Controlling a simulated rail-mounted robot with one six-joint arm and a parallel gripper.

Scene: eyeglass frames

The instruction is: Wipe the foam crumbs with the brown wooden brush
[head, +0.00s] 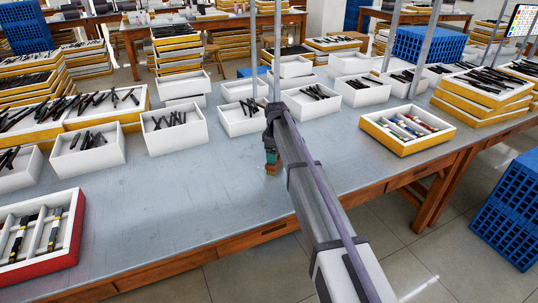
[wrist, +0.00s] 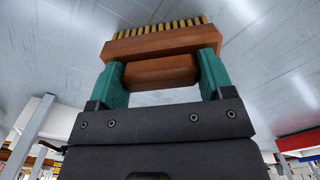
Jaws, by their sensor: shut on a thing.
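My gripper (head: 271,157) points down over the middle of the grey table (head: 190,200). In the wrist view its two teal fingers (wrist: 163,72) are shut on the brown wooden brush (wrist: 165,42), one finger on each side of the handle. The brush's yellowish bristles face away from the gripper, toward the tabletop. In the head view only a small part of the brush (head: 272,169) shows below the fingers. I cannot tell whether the bristles touch the table. I cannot make out any foam crumbs in either view.
White boxes of dark eyeglass frames (head: 174,132) line the table behind my gripper. A red-sided tray (head: 75,232) stands at the left front, a yellow-sided tray (head: 408,143) at the right. The table's wooden front edge (head: 235,238) is near. The tabletop left of the brush is clear.

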